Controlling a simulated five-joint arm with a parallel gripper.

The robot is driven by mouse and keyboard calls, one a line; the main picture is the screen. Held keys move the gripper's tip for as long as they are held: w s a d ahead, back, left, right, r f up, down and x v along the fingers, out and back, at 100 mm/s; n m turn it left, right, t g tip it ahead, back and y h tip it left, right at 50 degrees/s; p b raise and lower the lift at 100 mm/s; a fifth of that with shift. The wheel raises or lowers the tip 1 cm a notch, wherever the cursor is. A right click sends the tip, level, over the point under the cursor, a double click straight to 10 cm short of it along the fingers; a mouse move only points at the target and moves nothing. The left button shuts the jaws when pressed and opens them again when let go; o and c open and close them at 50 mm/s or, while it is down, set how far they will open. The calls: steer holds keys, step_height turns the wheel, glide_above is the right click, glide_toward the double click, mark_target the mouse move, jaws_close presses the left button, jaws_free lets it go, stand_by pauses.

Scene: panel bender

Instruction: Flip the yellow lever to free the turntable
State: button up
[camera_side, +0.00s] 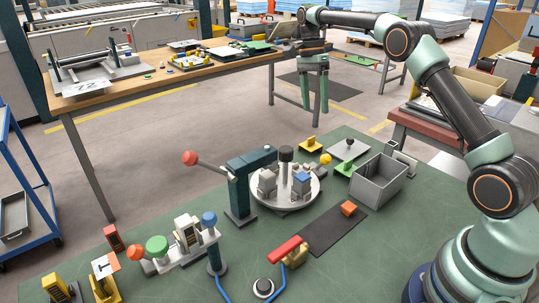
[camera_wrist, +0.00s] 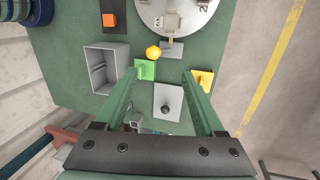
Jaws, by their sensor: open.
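The turntable (camera_side: 268,197) is a round pale grey disc on the green bench, with grey fixtures and a blue-topped block on it. Part of it shows at the top of the wrist view (camera_wrist: 157,18). The yellow lever (camera_side: 325,159) shows as a round yellow knob at the turntable's right rim. In the wrist view the knob (camera_wrist: 153,53) lies just below the disc, beside a small grey block; its shaft is hard to make out. My gripper (camera_side: 315,112) is open and empty, high above the bench and behind the knob. In the wrist view its fingertips (camera_wrist: 160,73) point towards the knob, apart from it.
A green piece (camera_wrist: 145,70), a yellow bracket (camera_wrist: 203,80) and a grey plate with a dark knob (camera_wrist: 168,102) stand near the lever. An open grey bin (camera_side: 378,181) is to the right. A dark press with a red-knobbed handle (camera_side: 190,158) stands left of the turntable.

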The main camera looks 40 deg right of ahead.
steer(key=s+a+r+n+t+h, duration=0.1)
steer(key=s+a+r+n+t, duration=0.3)
steer(key=s+a+r+n, duration=0.45)
steer(key=s+a+n+t, duration=0.2)
steer(key=s+n+t, duration=0.1)
steer(key=s+n, duration=0.3)
steer(key=m, duration=1.6)
glide_toward(327, 156)
steer(key=shift+g+h, duration=0.3)
steer(key=shift+h, duration=0.1)
steer(key=x, duration=1)
steer(key=shift+w+a+r, duration=0.1)
steer(key=shift+w+a, duration=0.15)
steer(key=shift+a, duration=0.1)
jaws_close()
